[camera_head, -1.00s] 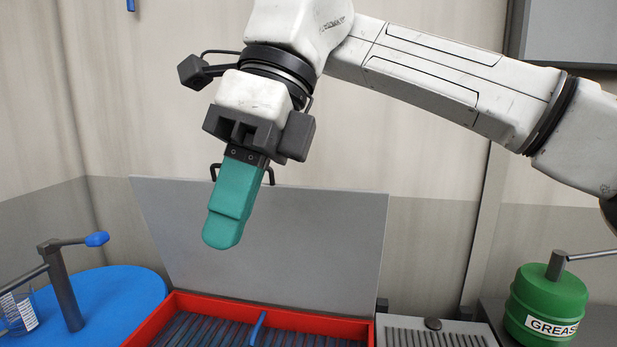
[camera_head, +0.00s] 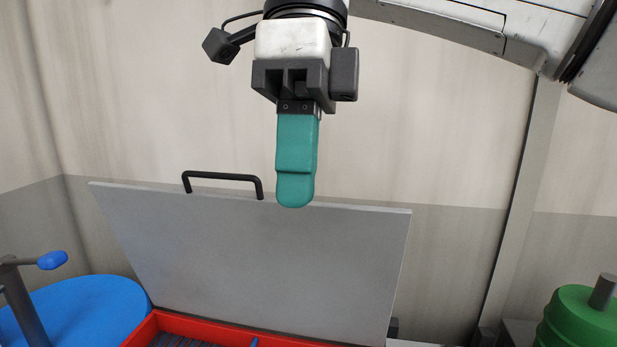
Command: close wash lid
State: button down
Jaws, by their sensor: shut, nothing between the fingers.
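The wash lid (camera_head: 270,265) is a flat grey panel standing open, tilted up at the back of a red wash tub (camera_head: 190,326). A black bar handle (camera_head: 222,177) sits on its top edge, left of centre. My gripper (camera_head: 295,200) has teal fingers, shut and empty, pointing down. Its tips overlap the lid's top edge in the picture, just right of the handle. I cannot tell whether they touch the lid or are in front of it.
A blue round drum top (camera_head: 85,312) with a dark post and blue-knobbed lever (camera_head: 52,260) stands at the left. A green container (camera_head: 580,322) stands at the lower right. A pale wall is close behind the lid.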

aim_at(330, 271)
jog(key=i, duration=1)
